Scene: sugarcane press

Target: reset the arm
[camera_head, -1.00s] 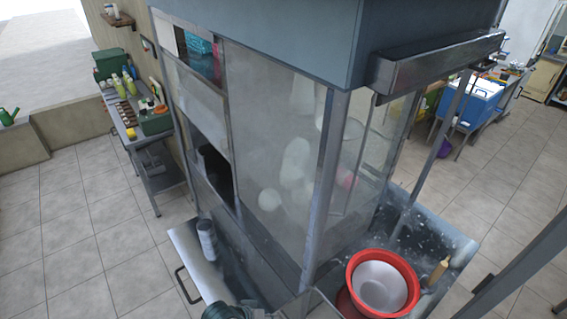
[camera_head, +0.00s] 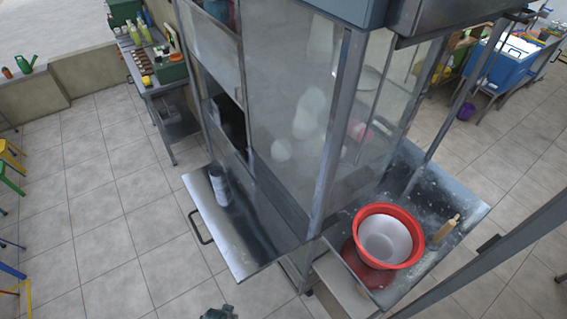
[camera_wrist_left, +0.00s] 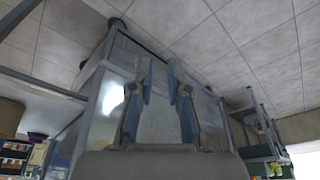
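In the left wrist view my left gripper (camera_wrist_left: 162,82) is open, with its two fingers apart and nothing between them. The glass-and-metal sugarcane press cabinet (camera_head: 290,110) fills the middle of the head view, and its panels show behind the fingers in the wrist view. Only a small dark part of my arm shows at the bottom edge of the head view; which part is unclear. My right gripper is not in view.
A red bowl with a pale inside (camera_head: 387,238) sits on the right metal tray, beside a wooden-handled tool (camera_head: 445,229). A grey cylinder (camera_head: 219,184) stands on the left shelf (camera_head: 238,252). A cluttered side table (camera_head: 165,85) stands behind left.

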